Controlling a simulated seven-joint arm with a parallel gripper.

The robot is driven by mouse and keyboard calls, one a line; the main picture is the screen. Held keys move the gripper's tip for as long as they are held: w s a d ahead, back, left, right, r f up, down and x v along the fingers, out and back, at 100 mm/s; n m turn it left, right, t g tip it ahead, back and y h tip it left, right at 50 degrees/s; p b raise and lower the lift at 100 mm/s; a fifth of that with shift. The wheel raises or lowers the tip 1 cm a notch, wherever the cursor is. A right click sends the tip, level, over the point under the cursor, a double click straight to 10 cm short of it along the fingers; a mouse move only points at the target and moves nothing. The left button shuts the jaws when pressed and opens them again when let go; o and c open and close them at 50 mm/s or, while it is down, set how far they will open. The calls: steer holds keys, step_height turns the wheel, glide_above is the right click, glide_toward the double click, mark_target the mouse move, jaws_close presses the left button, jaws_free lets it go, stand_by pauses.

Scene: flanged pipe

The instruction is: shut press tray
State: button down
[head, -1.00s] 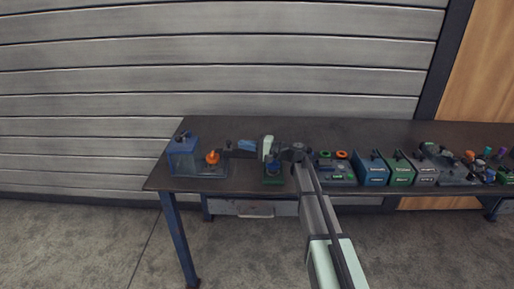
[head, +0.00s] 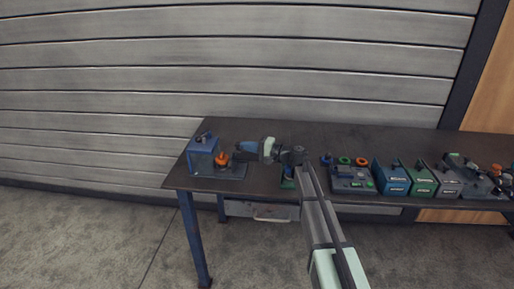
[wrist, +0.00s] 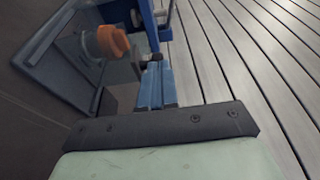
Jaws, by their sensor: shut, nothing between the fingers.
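The blue press (head: 203,155) stands at the left end of the workbench. Its dark flat tray (head: 232,171) sticks out to the right, with an orange round piece (head: 222,159) on it near the press body. The wrist view also shows the orange piece (wrist: 107,42) and part of the blue press frame (wrist: 143,18). My gripper (head: 242,150) points left at the press, just right of the orange piece and above the tray. In the wrist view its blue fingers (wrist: 155,88) are together and empty. Whether they touch the tray cannot be told.
A slatted wall (head: 240,60) rises behind the workbench (head: 290,133).

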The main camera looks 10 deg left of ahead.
steer(key=a, duration=0.7)
steer(key=shift+a, duration=0.3)
steer(key=shift+a+r, duration=0.1)
steer(key=shift+a, duration=0.05)
